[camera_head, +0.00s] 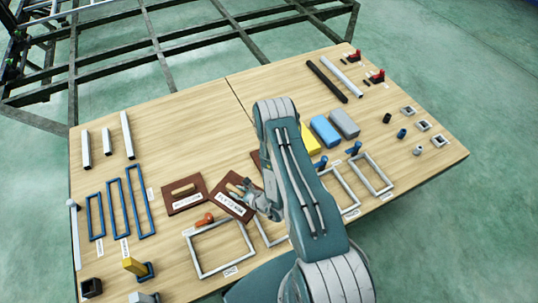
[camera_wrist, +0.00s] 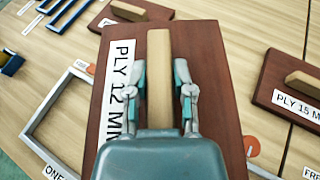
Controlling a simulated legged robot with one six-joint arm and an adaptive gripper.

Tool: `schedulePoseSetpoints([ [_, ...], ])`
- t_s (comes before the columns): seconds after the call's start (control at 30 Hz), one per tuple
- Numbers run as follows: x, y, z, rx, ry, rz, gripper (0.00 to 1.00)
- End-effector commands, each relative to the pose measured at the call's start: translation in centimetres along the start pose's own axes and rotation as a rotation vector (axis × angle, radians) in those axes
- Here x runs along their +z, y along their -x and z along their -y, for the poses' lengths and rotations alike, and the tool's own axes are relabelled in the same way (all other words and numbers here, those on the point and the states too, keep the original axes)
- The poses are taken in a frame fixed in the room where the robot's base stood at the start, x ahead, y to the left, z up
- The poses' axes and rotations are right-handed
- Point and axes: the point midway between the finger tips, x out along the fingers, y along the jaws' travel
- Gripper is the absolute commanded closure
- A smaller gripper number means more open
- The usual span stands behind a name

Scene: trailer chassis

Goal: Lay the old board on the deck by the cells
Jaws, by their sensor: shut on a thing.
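A red-brown board (camera_head: 229,203) labelled "PLY 12 MM" has a pale wooden handle along its middle. It also fills the centre of the wrist view (camera_wrist: 215,125), where it looks closer than the table around it. My gripper (camera_wrist: 160,85) is shut on the handle (camera_wrist: 159,50), one finger on each side. In the head view my gripper (camera_head: 246,192) is over the table's front middle and partly hides the board. No mark in view tells whether this is the old board. I cannot tell which things are the cells.
A similar board (camera_head: 184,203) lies just left; another (camera_wrist: 292,82), labelled "PLY 15 MM", shows in the wrist view. Grey frames (camera_head: 190,250) and blue frames (camera_head: 115,207) lie on the table. Yellow, blue (camera_head: 324,131) and grey blocks are behind my arm. The wooden table's back left (camera_head: 190,110) is clear.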

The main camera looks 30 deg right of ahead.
Motion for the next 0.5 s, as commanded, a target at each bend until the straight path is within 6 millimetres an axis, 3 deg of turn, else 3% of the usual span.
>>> schedulePoseSetpoints([
  [0.1, 0.2, 0.1, 1.9, -0.082, -0.033, 0.000, 1.00],
  [0.23, 0.2, -0.4, 2.9, -0.111, -0.046, 0.002, 1.00],
  [0.5, -0.2, -5.4, 5.4, -0.110, -0.043, 0.002, 1.00],
])
